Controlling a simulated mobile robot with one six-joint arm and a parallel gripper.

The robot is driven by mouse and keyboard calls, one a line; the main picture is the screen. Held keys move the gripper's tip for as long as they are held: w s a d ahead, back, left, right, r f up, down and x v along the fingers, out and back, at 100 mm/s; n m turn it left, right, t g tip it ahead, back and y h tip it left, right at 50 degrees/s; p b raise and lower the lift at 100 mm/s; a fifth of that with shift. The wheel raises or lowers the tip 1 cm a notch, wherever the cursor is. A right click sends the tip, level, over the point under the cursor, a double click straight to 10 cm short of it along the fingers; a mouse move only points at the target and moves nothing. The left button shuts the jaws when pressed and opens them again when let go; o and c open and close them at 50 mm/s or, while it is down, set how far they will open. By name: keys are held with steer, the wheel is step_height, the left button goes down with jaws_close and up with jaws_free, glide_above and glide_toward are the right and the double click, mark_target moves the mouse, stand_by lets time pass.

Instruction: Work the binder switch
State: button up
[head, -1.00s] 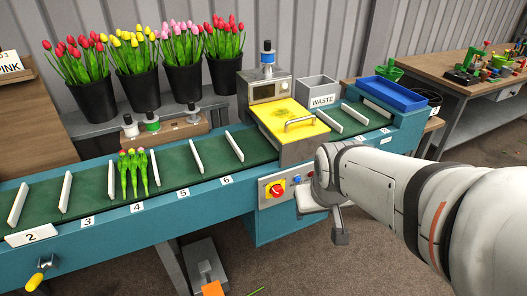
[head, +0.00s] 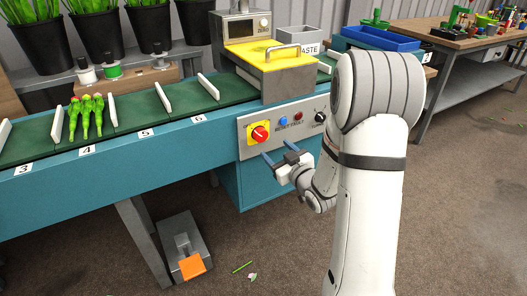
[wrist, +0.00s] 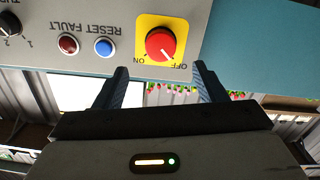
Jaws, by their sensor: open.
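The binder switch is a red rotary knob (head: 260,133) on a yellow plate, on the grey control panel (head: 303,111) at the front of the teal conveyor. In the wrist view the red knob (wrist: 160,43) appears upside down with ON and OFF labels. Its pale mark looks to lie on the OFF side, but it is small. My gripper (head: 278,152) is open and empty, its blue fingers apart, just in front of and below the knob. In the wrist view the fingers of my gripper (wrist: 160,75) lie either side of the knob's line, not touching it.
A blue RESET button (head: 283,121), a dark red FAULT lamp (head: 298,117) and a black dial (head: 320,116) sit right of the knob. The yellow binder cover (head: 268,55) is above. Tulips (head: 86,115) lie on the belt. A pedal (head: 184,248) stands on the floor.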

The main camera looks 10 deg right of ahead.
mark_target(262, 137)
steer(key=shift+b+x, duration=0.6)
steer(key=shift+x, duration=3.25)
steer(key=shift+c, duration=0.6)
